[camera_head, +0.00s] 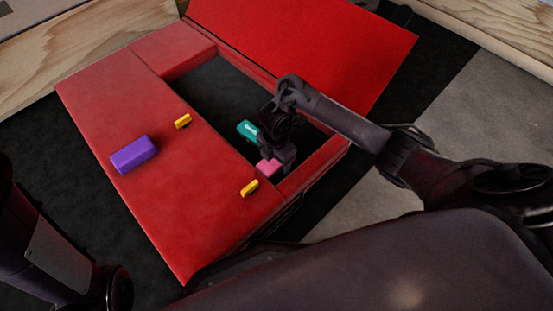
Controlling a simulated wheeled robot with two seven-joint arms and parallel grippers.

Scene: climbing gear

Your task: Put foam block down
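My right gripper (277,161) points down into the dark recess of the red padded box (190,200). A pink block (267,168) is right at its fingertips, partly covered by the gripper. I cannot tell whether the fingers are closed on the block, or whether it rests on the recess floor. A teal block (247,130) with a pale mark lies in the recess, just left of the gripper. A purple block (134,154) lies on the red top at the left. My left arm shows at the lower left, with its gripper out of view.
Two small yellow pieces, a far one (183,121) and a near one (249,188), sit along the recess's left side. A raised red flap (300,45) stands behind the recess. The recess's upper left part is clear. Wooden boards (80,52) border the dark floor.

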